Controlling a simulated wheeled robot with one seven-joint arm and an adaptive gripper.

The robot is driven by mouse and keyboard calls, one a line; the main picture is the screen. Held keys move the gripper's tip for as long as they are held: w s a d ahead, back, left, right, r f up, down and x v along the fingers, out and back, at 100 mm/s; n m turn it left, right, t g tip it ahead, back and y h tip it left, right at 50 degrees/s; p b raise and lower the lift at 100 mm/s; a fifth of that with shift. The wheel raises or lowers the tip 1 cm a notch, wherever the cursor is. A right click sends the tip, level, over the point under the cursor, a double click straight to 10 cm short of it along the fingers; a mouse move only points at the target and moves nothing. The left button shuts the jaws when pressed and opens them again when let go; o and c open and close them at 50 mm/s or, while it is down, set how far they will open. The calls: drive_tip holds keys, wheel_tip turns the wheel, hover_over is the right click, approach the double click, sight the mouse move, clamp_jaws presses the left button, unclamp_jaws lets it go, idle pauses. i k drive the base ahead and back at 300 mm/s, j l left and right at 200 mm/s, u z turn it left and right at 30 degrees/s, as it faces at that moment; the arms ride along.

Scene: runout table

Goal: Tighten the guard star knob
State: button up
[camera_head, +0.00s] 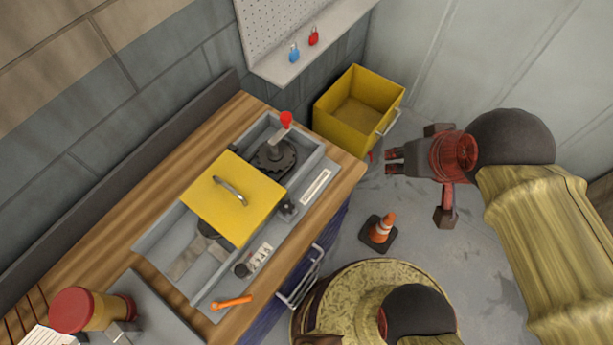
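The black guard star knob (289,208) sits on the grey machine bed, just right of the yellow guard (230,203). The guard is a flat plate with a grey handle on top and lies over the bed. Whether the knob is tight cannot be seen. My gripper (388,162) is to the right of the bench, over the floor area, with its fingers pointing left toward the bench. A small gap shows between its dark fingertips, and nothing is between them. It is well apart from the knob.
A red-handled crank (285,122) stands behind the guard. An orange wrench (231,303) lies at the bed's front. A yellow bin (357,110) and traffic cone (381,228) stand beside the bench. A red-and-yellow container (85,310) is at lower left. Padlocks (313,37) hang at the pegboard.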

sight(286, 208)
drive_tip(key=i+l+u, duration=0.1)
drive_tip(key=u, duration=0.35)
drive_tip(key=l+u, duration=0.15)
drive_tip(key=u, duration=0.3)
drive_tip(key=i+l+u, duration=0.1)
drive_tip(key=u, duration=1.25)
